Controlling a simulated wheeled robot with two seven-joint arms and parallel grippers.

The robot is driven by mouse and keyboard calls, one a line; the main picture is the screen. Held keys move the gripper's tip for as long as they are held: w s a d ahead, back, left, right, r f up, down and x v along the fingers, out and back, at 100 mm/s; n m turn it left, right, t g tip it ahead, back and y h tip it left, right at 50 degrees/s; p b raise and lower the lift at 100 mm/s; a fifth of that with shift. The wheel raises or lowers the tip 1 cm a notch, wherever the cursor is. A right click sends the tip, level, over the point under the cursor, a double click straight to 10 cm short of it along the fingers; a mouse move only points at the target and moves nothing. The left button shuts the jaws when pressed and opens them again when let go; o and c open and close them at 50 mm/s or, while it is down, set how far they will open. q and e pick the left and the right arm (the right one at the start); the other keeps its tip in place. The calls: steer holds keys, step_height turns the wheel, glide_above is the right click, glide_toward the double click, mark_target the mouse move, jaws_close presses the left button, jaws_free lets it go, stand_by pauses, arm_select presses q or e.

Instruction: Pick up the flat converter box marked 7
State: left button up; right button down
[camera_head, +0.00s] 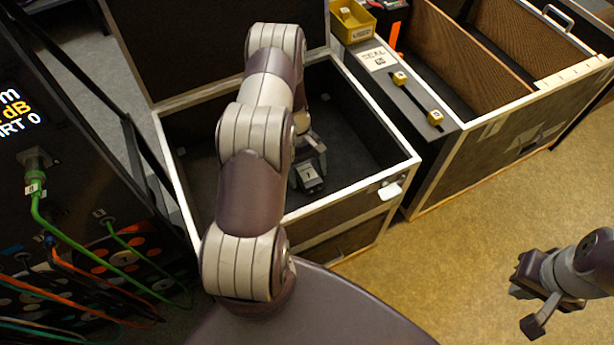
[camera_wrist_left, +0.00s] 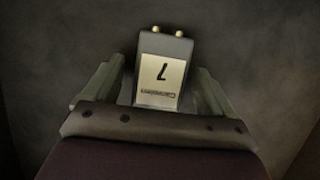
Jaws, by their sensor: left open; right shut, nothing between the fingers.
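The flat converter box marked 7 (camera_wrist_left: 162,72) is grey with a pale label and two brass-coloured connectors at its far end. In the left wrist view it lies between the two spread fingers of my left gripper (camera_wrist_left: 155,90), with a gap showing on each side. In the head view the box (camera_head: 309,178) is low inside the open case, and my left gripper (camera_head: 308,160) is down at it, partly hidden by my arm. My right gripper (camera_head: 530,295) is shut and empty, out over the floor at the right.
The open case (camera_head: 345,208) has pale-edged walls around my left arm, with its raised lid behind. A panel with green and orange cables (camera_head: 70,240) is at the left.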

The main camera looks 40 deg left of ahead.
arm_select(q)
steer(key=shift+d+f, duration=0.1)
steer(key=shift+f, duration=0.2)
stand_by(0.4)
steer(key=c, duration=1.3)
